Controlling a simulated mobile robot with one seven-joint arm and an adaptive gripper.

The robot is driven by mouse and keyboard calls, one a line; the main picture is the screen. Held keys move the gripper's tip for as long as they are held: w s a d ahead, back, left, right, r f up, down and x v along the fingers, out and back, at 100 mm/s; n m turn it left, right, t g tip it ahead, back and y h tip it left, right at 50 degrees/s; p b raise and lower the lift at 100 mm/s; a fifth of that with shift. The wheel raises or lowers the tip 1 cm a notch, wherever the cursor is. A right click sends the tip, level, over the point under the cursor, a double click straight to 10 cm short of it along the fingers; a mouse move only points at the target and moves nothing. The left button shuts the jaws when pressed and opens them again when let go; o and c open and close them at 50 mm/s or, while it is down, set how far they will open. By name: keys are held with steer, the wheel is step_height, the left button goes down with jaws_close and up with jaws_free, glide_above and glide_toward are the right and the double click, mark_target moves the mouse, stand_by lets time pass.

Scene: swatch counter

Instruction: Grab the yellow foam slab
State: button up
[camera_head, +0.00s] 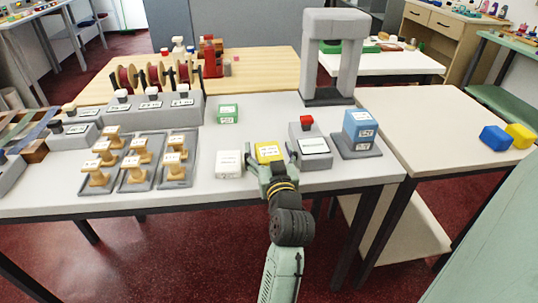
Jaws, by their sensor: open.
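A yellow block (268,150) with a white label on top sits near the front edge of the grey-white counter. It looks like the foam slab. My gripper (270,163) is open at its near side, with one finger toward its left and the other toward its right. The gripper hides the block's lower front, and I cannot tell whether the fingers touch it. A second yellow block (520,135) lies far off on the right-hand table, beside a blue block (495,138).
A white labelled block (229,164) stands close on the left. A grey box with a red knob (307,122) stands close on the right, beside a blue labelled block (360,128). A green block (228,113) lies behind. Wooden-handled stamps (138,151) sit in trays at left.

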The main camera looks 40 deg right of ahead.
steer(key=shift+c, duration=0.4)
steer(key=c, duration=1.1)
